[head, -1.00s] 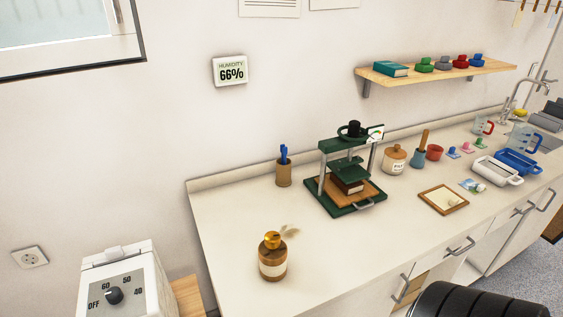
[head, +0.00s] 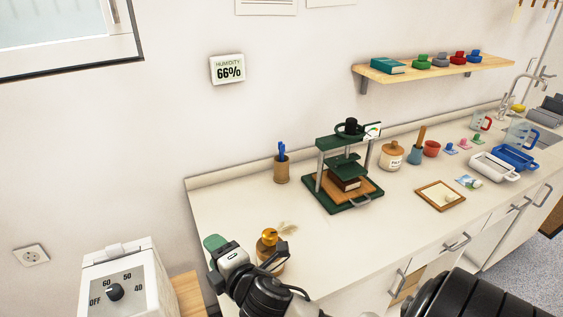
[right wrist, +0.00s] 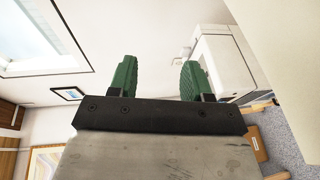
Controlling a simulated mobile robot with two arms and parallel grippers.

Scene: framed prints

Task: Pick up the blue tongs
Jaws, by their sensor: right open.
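The blue tongs (head: 281,149) stand upright in a brown cup (head: 281,170) near the back left of the counter; only their upper part shows above the rim. My right gripper (head: 216,244) is low in the head view, in front of and to the left of the cup, well apart from the tongs. Its green fingers are spread and empty in the right wrist view (right wrist: 158,78), where no tongs show. My left gripper is not in view.
An amber bottle (head: 268,244) stands at the counter's front left, partly hidden by my right arm. A green press (head: 343,205) stands right of the cup. A white dial appliance (head: 122,280) is at lower left. The counter (head: 222,207) left of the cup is bare.

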